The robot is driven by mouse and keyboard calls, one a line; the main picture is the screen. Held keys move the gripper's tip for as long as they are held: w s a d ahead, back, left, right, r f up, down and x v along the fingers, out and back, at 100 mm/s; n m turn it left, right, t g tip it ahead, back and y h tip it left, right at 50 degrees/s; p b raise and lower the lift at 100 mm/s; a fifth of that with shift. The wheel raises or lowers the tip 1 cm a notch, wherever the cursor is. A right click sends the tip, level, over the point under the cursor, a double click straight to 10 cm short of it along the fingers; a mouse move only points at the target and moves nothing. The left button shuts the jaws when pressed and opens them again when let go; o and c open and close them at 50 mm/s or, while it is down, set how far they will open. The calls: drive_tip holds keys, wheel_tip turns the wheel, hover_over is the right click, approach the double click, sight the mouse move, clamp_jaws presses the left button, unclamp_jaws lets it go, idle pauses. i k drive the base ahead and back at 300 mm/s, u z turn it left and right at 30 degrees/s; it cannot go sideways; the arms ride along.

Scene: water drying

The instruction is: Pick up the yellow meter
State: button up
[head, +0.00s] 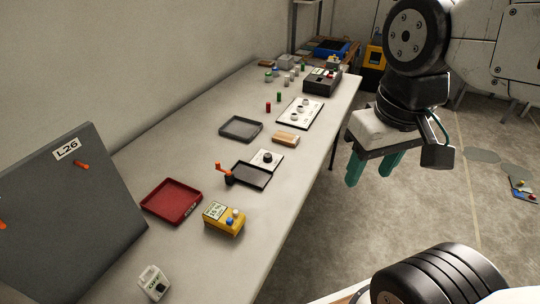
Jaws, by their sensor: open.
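The yellow meter (224,219) lies on the near part of the long bench, close to its right edge. It has a pale display panel, a blue knob and a light knob on top. My gripper (373,170) hangs in the air to the right of the bench, over the floor. Its two green fingers point down and stand apart, with nothing between them. The gripper is well away from the meter, up and to the right of it in the picture.
A red tray (172,201) sits just left of the meter. A black tray (249,175) with an orange-handled part lies behind it. A small white device (154,283) is nearer. A grey panel marked L26 (75,205) stands at left. Bare bench (290,183) lies right of the black tray.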

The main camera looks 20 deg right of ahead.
sight(216, 214)
drive_tip(key=u, duration=0.2)
drive_tip(key=k, duration=0.7)
drive_tip(key=u, duration=1.15)
drive_tip(key=i, duration=0.5)
